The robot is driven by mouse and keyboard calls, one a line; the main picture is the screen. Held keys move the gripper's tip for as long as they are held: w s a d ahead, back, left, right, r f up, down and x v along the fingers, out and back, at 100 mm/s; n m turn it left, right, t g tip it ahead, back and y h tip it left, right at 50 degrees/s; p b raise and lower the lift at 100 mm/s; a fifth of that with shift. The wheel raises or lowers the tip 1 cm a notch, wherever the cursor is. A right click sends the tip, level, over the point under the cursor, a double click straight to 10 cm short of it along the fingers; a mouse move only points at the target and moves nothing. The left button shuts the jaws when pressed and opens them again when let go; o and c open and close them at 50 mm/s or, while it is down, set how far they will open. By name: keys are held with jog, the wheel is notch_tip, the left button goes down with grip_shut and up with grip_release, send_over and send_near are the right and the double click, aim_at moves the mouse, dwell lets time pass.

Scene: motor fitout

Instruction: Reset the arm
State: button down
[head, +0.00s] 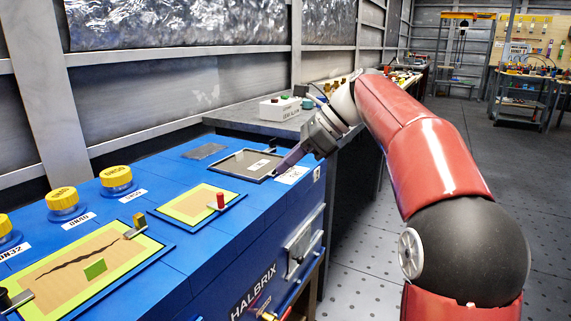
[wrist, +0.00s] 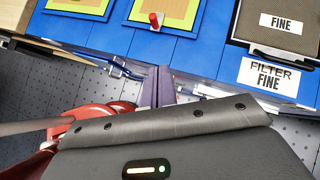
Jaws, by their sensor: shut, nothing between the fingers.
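My red arm reaches from the lower right of the head view to the far end of the blue bench (head: 190,262). My gripper (head: 280,170) is shut with nothing in it, its fingers over the bench edge beside a grey framed panel (head: 243,164). In the wrist view the purple-grey fingers of my gripper (wrist: 157,72) lie together in front of the bench's front edge. The panel also shows in the wrist view, marked FINE (wrist: 283,40), with a FILTER FINE label (wrist: 269,75) in front of it.
A yellow-green framed panel with a red knob (head: 220,200) and a larger cracked panel (head: 92,270) lie on the bench. Yellow-capped fittings (head: 116,177) stand at the back. A white box (head: 280,108) sits on the grey table behind. Open floor (head: 355,250) lies right of the bench.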

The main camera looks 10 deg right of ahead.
jog(key=shift+s, duration=0.1)
jog(key=s+d+f+n+t+h, duration=0.2)
jog(key=s+d+f+n+h, duration=0.2)
jog(key=s+f+n, duration=0.5)
jog(key=s+d+f+n+t+h, duration=0.2)
jog(key=s+d+f+n+h, duration=0.2)
jog(key=s+f+n, duration=0.6)
jog(key=s, duration=0.8)
jog(key=shift+s+f+n+h, duration=0.15)
jog(key=shift+f+n+h, duration=0.05)
jog(key=shift+n+h, duration=0.2)
